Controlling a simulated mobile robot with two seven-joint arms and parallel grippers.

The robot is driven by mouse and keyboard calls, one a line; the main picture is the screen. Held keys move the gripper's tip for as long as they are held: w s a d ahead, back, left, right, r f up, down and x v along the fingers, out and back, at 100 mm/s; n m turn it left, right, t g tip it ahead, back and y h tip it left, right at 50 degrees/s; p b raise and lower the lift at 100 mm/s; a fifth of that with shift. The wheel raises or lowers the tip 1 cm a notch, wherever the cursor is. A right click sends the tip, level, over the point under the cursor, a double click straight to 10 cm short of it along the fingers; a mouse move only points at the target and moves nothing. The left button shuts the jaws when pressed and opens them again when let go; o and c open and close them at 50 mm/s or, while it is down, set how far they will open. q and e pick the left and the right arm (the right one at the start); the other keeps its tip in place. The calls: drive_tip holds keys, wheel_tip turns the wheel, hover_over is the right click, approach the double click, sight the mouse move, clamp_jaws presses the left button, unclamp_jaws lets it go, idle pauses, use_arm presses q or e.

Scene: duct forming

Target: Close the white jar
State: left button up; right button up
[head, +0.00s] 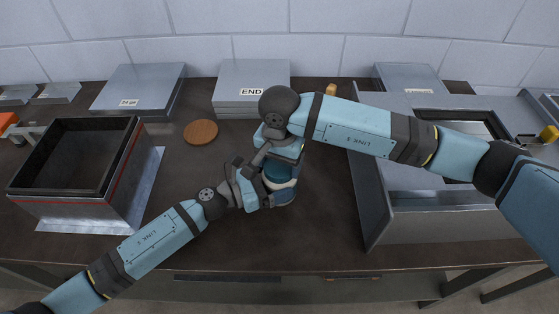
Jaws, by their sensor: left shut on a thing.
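The jar (283,182) stands on the dark table near the middle. It shows a pale rim, a blue-teal top and a blue lower body; much of it is hidden by my grippers. I cannot tell whether the teal part is a lid or the inside. My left gripper (266,190) is shut on the jar's side from the left. My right gripper (280,150) is directly above and behind the jar, pointing down; its fingers are mostly hidden. A round brown wooden disc (201,132) lies flat on the table, left of and behind the jar.
An open dark box (125,190) stands at the left on a metal sheet. A stack of grey sheets labelled END (252,80) and another stack (135,88) lie at the back. A grey metal duct box (430,222) stands at the right. The front middle table is clear.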

drive_tip(key=m, duration=1.8)
drive_tip(key=shift+f, duration=0.1)
drive_tip(key=m, duration=0.6)
drive_tip(key=o, duration=1)
wheel_tip(320, 180, up, 12)
use_arm(q)
drive_tip(key=o, duration=1.4)
